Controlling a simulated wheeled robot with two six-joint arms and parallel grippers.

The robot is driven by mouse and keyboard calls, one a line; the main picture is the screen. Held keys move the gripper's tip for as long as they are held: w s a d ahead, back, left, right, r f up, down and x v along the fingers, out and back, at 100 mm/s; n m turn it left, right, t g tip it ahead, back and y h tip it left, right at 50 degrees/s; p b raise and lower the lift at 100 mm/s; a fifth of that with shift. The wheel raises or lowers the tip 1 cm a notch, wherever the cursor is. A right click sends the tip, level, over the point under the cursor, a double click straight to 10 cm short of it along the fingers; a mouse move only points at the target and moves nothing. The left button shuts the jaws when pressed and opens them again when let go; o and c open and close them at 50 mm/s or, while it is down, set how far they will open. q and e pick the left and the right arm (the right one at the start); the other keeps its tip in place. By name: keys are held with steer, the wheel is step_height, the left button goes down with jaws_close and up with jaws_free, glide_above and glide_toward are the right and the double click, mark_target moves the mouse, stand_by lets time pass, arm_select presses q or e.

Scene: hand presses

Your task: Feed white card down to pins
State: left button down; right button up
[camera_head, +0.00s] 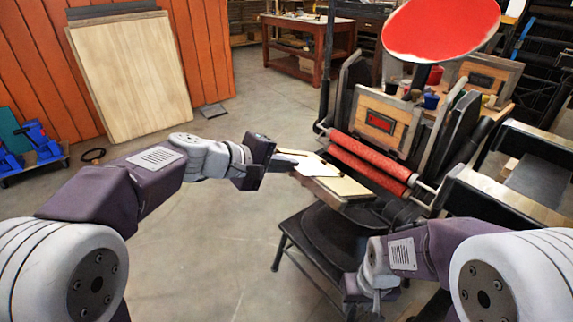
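The white card (318,168) is at the tip of my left gripper (297,158), over the pale wooden board (343,188) at the front of the press. My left gripper appears shut on the card's left edge. Whether the card touches the board is hard to tell. The pins are too small to make out. The press (345,100) has a round red disc (440,28) on top and two red rollers (368,165) above the board. My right gripper (372,290) hangs low at the lower right, mostly hidden by its own arm; its fingers are unclear.
A black stand or treadle (318,245) is below the board. A dark tray or shelf (510,185) stands at the right. Pale boards (132,75) lean on the orange wall. The grey floor (200,260) at centre left is clear.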

arm_select(q)
steer(key=shift+w+a, duration=0.2)
steer(key=shift+w, duration=0.05)
stand_by(0.3)
steer(key=c, duration=1.6)
jaws_free()
steer(key=shift+v, duration=2.25)
steer(key=p+v, duration=0.1)
steer(key=v, duration=0.3)
